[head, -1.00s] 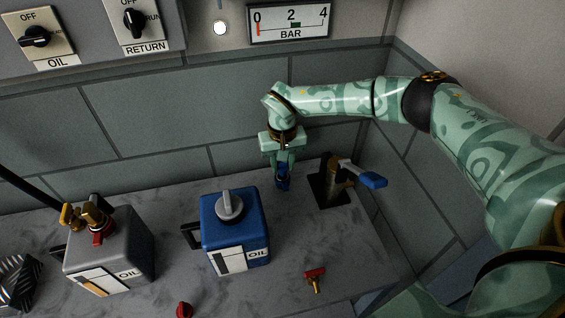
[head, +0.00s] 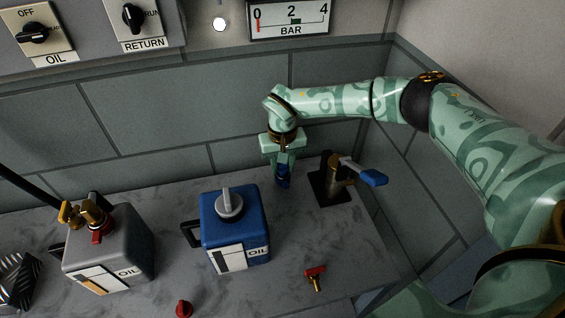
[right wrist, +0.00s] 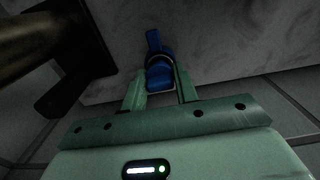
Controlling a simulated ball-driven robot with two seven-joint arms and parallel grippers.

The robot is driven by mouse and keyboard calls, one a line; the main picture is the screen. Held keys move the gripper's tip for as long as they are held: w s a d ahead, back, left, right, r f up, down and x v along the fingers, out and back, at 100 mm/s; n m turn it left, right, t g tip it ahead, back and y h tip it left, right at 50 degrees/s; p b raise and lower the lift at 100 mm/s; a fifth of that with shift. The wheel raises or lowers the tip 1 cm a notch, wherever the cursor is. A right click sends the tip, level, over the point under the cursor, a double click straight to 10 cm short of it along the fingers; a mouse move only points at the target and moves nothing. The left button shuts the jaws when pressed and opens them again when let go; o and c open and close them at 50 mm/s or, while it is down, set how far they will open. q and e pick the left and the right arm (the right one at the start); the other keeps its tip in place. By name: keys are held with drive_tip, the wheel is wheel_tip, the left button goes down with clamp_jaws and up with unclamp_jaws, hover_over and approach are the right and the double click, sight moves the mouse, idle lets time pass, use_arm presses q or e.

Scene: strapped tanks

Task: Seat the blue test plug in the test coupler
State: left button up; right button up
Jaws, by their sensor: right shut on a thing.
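The blue test plug (head: 283,177) is between the fingers of my right gripper (head: 284,168), at the back of the bench. In the right wrist view the blue plug (right wrist: 159,72) sits between the two fingertips (right wrist: 160,88), with a pale ring around its middle. The right gripper is shut on it and points down. I cannot make out a test coupler for certain; a brass fitting with a blue lever (head: 341,175) stands on a dark base just right of the gripper. I do not see my left gripper.
A blue oil tank (head: 236,228) stands left of the gripper. A grey oil tank (head: 127,250) with brass fittings is further left. A red-handled brass valve (head: 315,277) and a red cap (head: 184,309) lie near the front. The wall is close behind.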

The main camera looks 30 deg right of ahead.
drive_tip(key=shift+f, duration=0.5)
drive_tip(key=o, duration=1)
drive_tip(key=shift+r, duration=0.15)
wheel_tip(320, 180, up, 16)
drive_tip(key=p, duration=0.3)
drive_tip(key=shift+p, duration=0.3)
